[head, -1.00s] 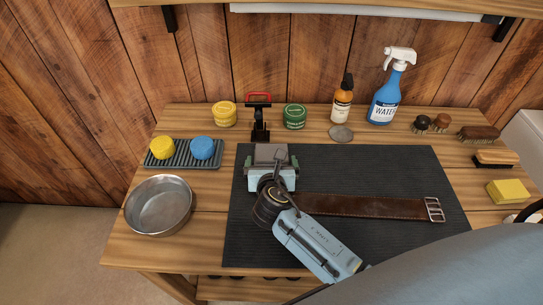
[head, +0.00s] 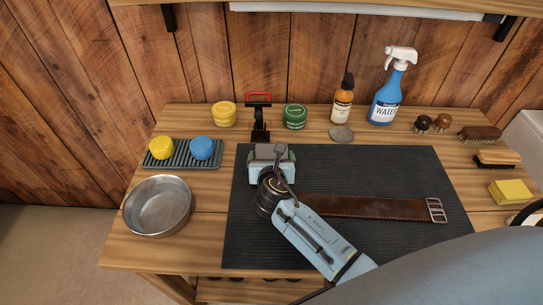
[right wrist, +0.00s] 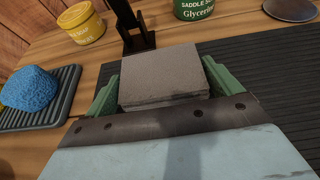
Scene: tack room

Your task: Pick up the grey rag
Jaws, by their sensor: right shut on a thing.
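The grey rag (right wrist: 162,76) is a folded, flat square block in the right wrist view. It sits between the two green fingers of my right gripper (right wrist: 160,88), which touch its left and right sides. In the head view my right gripper (head: 270,150) is over the back left part of the dark mat (head: 350,165), and only a little of the rag shows there. The gripper is shut on the rag. I cannot tell whether the rag is clear of the mat. My left gripper is not in view.
A brown leather strap (head: 360,207) lies right of the gripper. A black stand with a red top (head: 259,118) is close behind it. A metal bowl (head: 158,206) and a rack with sponges (head: 183,155) are left. Bottles, tins and brushes line the back and right.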

